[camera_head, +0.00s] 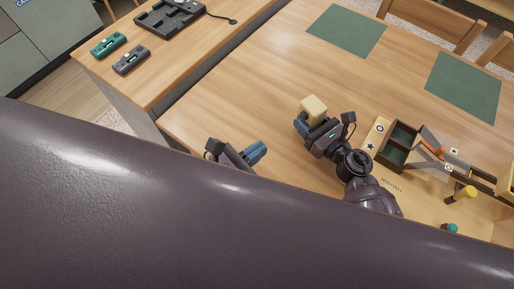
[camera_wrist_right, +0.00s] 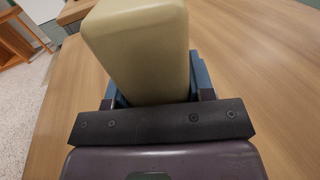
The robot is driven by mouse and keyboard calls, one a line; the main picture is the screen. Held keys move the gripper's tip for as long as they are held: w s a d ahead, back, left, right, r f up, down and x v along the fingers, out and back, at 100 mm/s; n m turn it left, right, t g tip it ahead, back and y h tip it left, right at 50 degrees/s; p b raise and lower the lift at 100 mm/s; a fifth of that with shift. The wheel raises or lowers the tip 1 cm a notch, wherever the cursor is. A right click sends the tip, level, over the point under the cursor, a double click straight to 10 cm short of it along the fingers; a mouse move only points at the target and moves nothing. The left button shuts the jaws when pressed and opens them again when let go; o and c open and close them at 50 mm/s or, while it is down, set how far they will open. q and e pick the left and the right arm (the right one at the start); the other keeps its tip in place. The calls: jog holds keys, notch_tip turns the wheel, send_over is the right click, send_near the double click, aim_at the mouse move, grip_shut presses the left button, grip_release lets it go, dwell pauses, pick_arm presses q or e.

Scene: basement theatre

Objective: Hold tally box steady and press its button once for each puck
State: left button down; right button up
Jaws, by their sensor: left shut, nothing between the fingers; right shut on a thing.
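My right gripper (camera_head: 310,122) is shut on a cream block (camera_head: 314,107) with rounded edges and holds it up over the large wooden table. In the right wrist view the cream block (camera_wrist_right: 140,45) stands up between the blue fingers, and I see no button on the faces in view. My left gripper (camera_head: 256,153) is shut and empty near the table's left front edge, left of the right gripper and apart from the block. I cannot make out any pucks or tell which thing is the tally box.
On the left table lie a green device (camera_head: 109,45), a dark grey device (camera_head: 131,60) and a black tray (camera_head: 170,14). A wooden compartment box (camera_head: 383,152) and a yellow-headed tool (camera_head: 467,193) are at the right. Green mats (camera_head: 346,30) lie behind; the large table's middle is clear.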

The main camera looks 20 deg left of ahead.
jog(key=o, duration=1.1)
jog(key=v, duration=1.2)
